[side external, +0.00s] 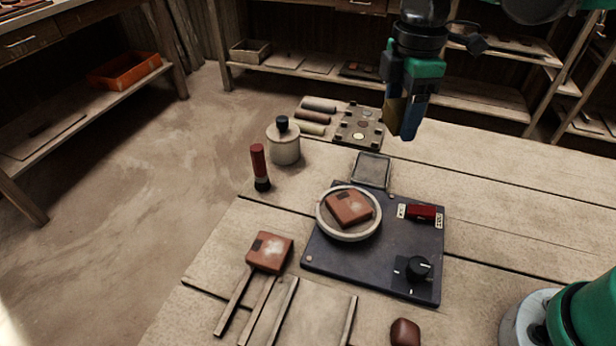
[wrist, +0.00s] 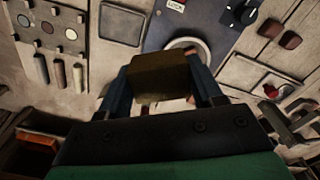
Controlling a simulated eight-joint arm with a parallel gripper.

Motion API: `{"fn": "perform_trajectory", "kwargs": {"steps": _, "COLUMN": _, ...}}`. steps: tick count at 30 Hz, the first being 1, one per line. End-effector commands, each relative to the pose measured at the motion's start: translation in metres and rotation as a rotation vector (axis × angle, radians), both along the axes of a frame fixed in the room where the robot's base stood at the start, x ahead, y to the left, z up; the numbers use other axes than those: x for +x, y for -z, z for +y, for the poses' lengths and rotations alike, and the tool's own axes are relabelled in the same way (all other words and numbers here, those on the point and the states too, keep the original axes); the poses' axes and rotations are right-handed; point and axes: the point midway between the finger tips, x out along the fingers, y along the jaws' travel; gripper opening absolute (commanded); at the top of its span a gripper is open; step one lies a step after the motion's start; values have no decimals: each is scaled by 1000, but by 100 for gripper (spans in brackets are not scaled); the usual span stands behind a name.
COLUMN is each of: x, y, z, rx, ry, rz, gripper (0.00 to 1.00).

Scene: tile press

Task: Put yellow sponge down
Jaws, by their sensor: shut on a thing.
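The yellow sponge (wrist: 160,76) is a dull brownish-yellow block held between the two blue fingers of my gripper (wrist: 162,88) in the wrist view. In the side external view my gripper (side external: 403,122) is up in the air above the far part of the bench, and a strip of the sponge (side external: 392,109) shows at its left side. A shallow square grey tray (side external: 372,155) lies empty on the bench below my gripper, behind the dark press plate. The same tray (wrist: 122,24) is at the top left in the wrist view.
The dark press plate (side external: 320,252) carries a round ring (side external: 323,228) with a reddish tile, a red switch (side external: 421,213) and a black knob (side external: 418,267). A lidded jar (side external: 284,151), a red-handled tool (side external: 259,165) and a disc rack (side external: 345,135) stand left.

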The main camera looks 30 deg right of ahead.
Motion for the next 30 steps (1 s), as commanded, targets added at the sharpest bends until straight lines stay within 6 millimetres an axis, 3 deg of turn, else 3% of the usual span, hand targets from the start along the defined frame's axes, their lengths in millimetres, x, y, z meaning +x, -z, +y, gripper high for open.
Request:
{"fn": "perform_trajectory", "kwargs": {"steps": 1, "x": 6, "y": -8, "z": -19, "rx": -1, "ry": 97, "rz": 0, "gripper": 2}}
{"fn": "perform_trajectory", "kwargs": {"steps": 6, "x": 16, "y": -31, "z": -71, "rx": -5, "ry": 378, "rz": 3, "gripper": 2}}
{"fn": "perform_trajectory", "kwargs": {"steps": 12, "x": 17, "y": -35, "z": -97, "rx": -8, "ry": 518, "rz": 5, "gripper": 2}}
{"fn": "perform_trajectory", "kwargs": {"steps": 30, "x": 17, "y": 98, "z": -97, "rx": -8, "ry": 518, "rz": 4, "gripper": 2}}
